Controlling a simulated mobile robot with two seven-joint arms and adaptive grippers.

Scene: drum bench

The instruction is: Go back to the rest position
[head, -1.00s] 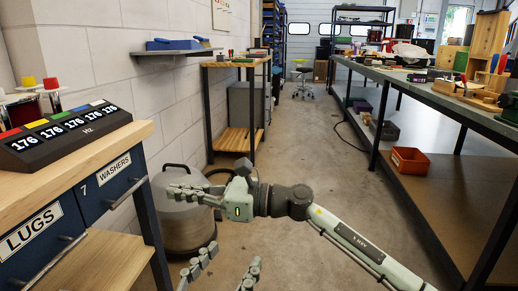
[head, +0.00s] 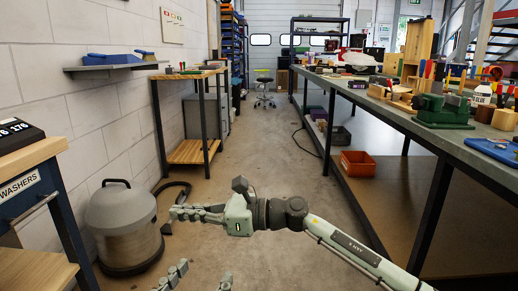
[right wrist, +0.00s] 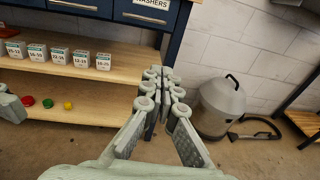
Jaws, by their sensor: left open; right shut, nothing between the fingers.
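My right gripper (head: 178,212) has its arm coming in from the lower right in the head view. Its fingers point left, in front of the grey canister vacuum. In the right wrist view its two fingers (right wrist: 160,76) come together at the tips with nothing between them. My left gripper (head: 200,278) shows only as two separate fingers at the bottom edge of the head view. They stand apart, with bare floor between them. The rest of the left arm is out of view.
A vacuum (head: 125,225) stands by the wall, beside a drawer cabinet (head: 38,200). A long workbench (head: 400,115) runs down the right, with an orange bin (head: 358,163) on its lower shelf. Small boxes (right wrist: 60,54) line a cabinet shelf.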

